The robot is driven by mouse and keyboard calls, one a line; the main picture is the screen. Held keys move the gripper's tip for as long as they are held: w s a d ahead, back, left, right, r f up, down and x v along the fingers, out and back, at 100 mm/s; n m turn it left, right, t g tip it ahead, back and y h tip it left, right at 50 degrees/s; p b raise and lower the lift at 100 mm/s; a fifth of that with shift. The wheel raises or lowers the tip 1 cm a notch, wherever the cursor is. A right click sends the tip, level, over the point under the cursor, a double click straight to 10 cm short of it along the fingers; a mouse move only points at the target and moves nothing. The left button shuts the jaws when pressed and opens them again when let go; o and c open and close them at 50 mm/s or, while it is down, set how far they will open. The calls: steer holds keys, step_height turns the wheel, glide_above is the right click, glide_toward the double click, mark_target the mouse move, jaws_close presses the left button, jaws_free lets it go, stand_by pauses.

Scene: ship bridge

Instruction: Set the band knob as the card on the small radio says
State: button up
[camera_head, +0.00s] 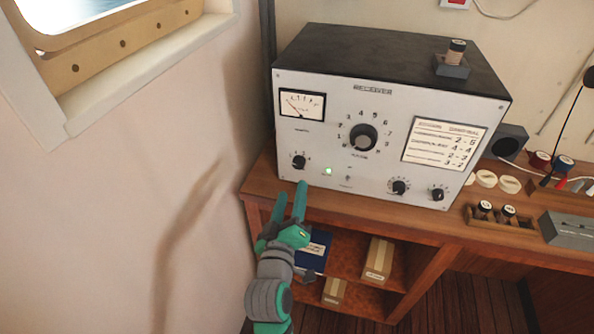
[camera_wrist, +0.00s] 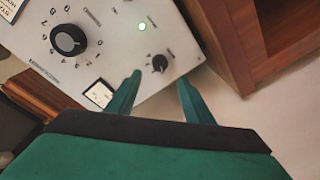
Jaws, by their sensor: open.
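The radio (camera_head: 310,120) is a pale-fronted box with a dark top on the wooden desk. Its large black knob (camera_head: 363,137) sits mid-panel inside a ring of numbers; it also shows in the wrist view (camera_wrist: 68,40). A small black knob (camera_head: 298,162) with numbers is at lower left, also in the wrist view (camera_wrist: 159,63). Knob labels are too small to read surely. The white card (camera_head: 443,143) at the panel's right has rows of text and number pairs. My gripper (camera_head: 291,190) is open and empty, below the small knob; in the wrist view its fingertips (camera_wrist: 160,78) point toward that knob.
A green lamp (camera_head: 328,170) glows beside a toggle (camera_head: 348,178). Two more knobs (camera_head: 399,187) (camera_head: 437,194) are at lower right. A meter (camera_head: 302,104) is at upper left. The wall (camera_head: 150,200) is close on the left. Shelves with boxes (camera_head: 378,258) lie under the desk.

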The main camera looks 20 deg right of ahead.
mark_target(299, 166)
steer(key=x, duration=0.9)
steer(key=shift+w+d, duration=0.15)
steer(key=shift+w, duration=0.05)
steer(key=shift+c, duration=0.6)
steer(key=c, duration=0.9)
